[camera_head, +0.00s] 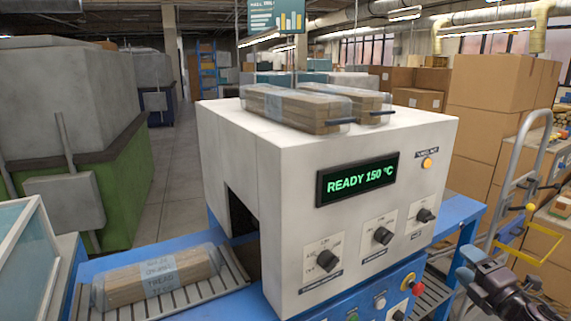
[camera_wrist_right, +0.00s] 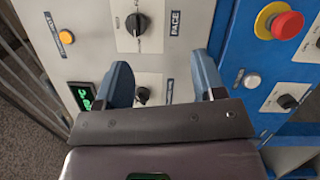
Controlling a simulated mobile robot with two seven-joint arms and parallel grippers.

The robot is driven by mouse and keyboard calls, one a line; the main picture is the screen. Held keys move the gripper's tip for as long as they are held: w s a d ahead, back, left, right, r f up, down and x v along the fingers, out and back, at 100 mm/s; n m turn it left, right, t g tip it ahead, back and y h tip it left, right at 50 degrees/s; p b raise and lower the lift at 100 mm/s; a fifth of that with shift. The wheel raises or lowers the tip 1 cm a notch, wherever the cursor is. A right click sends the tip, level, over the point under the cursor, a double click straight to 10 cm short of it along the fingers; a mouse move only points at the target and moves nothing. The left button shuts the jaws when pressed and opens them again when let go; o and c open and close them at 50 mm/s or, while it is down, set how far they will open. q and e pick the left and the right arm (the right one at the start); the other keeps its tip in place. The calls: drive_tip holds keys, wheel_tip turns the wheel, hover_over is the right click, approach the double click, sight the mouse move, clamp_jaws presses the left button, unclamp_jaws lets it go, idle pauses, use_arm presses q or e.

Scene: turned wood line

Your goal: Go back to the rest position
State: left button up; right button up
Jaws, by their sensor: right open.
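My right gripper (camera_head: 468,264) is at the lower right of the head view, in front of the right end of the white machine (camera_head: 232,150). In the wrist view its two blue fingers (camera_wrist_right: 163,80) stand apart with nothing between them. Behind them is the machine's front panel, with a black knob (camera_wrist_right: 137,24) and the green display (camera_wrist_right: 84,96) partly hidden by a finger. The fingers appear clear of the panel, though the exact gap is hard to judge. My left gripper is not in view.
The display (camera_head: 358,178) reads READY 150 °C. A wrapped wood bundle (camera_head: 158,277) lies on the roller conveyor (camera_head: 232,273) at left. Wrapped bundles (camera_head: 290,110) lie on the machine's top. A red stop button (camera_wrist_right: 288,25) is on the blue panel. A grey trolley frame (camera_head: 520,135) and cartons (camera_head: 490,110) stand at right.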

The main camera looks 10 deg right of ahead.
drive_tip(key=s+a+f+m+g+h+p, duration=0.1)
drive_tip(key=s+a+f+m+g, duration=0.1)
drive_tip(key=s+a+f+m, duration=0.35)
drive_tip(key=s+a+f+m+g+h, duration=0.1)
drive_tip(key=s+a+f+m+g, duration=0.15)
drive_tip(key=s+f+m, duration=0.5)
drive_tip(key=s+a+f+m+g+p, duration=0.1)
drive_tip(key=s+a+f+m+g, duration=0.2)
drive_tip(key=s+a+f+m, duration=0.4)
drive_tip(key=s+a+f, duration=0.3)
drive_tip(key=s+a, duration=0.1)
drive_tip(key=s, duration=0.3)
drive_tip(key=shift+s+f, duration=0.25)
drive_tip(key=shift+s, duration=0.05)
drive_tip(key=shift+a, duration=0.1)
